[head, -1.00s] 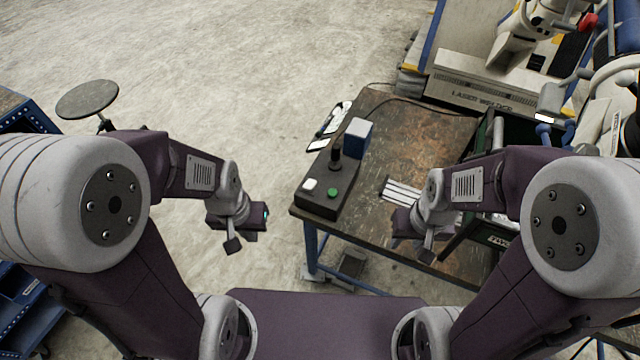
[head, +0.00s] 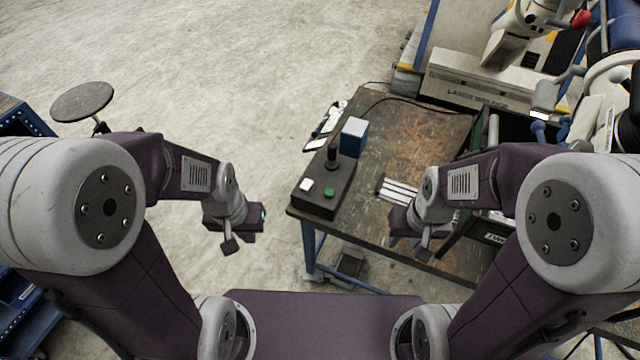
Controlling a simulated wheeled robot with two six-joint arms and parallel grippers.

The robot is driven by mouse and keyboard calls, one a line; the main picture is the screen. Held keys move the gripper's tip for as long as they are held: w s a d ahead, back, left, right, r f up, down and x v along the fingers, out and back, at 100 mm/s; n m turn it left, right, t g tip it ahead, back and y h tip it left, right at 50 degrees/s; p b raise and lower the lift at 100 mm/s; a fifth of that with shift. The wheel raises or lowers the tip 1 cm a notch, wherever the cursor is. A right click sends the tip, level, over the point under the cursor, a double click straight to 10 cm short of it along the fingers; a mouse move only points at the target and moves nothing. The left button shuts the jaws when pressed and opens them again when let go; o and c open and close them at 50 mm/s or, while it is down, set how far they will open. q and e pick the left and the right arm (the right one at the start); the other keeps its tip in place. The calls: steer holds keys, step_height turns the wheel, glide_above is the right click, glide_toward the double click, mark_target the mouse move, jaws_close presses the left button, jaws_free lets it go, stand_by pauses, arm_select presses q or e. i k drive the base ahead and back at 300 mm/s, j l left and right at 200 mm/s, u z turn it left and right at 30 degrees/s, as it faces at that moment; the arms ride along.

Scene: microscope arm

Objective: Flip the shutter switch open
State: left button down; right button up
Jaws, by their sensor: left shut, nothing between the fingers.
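I cannot pick out a shutter switch for certain. A black control box (head: 327,204) lies on the worktable, with a black joystick (head: 332,153), a white button (head: 306,184) and a green button (head: 329,192) on top. A white microscope-like arm (head: 510,30) with a red knob (head: 580,18) stands at the top right, by the laser welder (head: 480,85). My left gripper (head: 244,233) is shut and empty, left of the table and apart from the box. My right gripper (head: 409,237) is in front of the table's right part; its jaws are too small to read.
The worn worktable (head: 405,135) also bears a blue block (head: 354,136) and white strips (head: 398,190). A dark green crate (head: 495,232) is partly hidden behind my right arm. A round stool (head: 82,101) stands at the left. The floor between stool and table is clear.

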mark_target(307, 184)
steer(key=i+j+z, duration=0.15)
steer(key=z, duration=0.25)
steer(key=i+j+z, duration=0.15)
steer(key=z, duration=0.25)
steer(key=j+z, duration=0.35)
steer(key=i, duration=0.05)
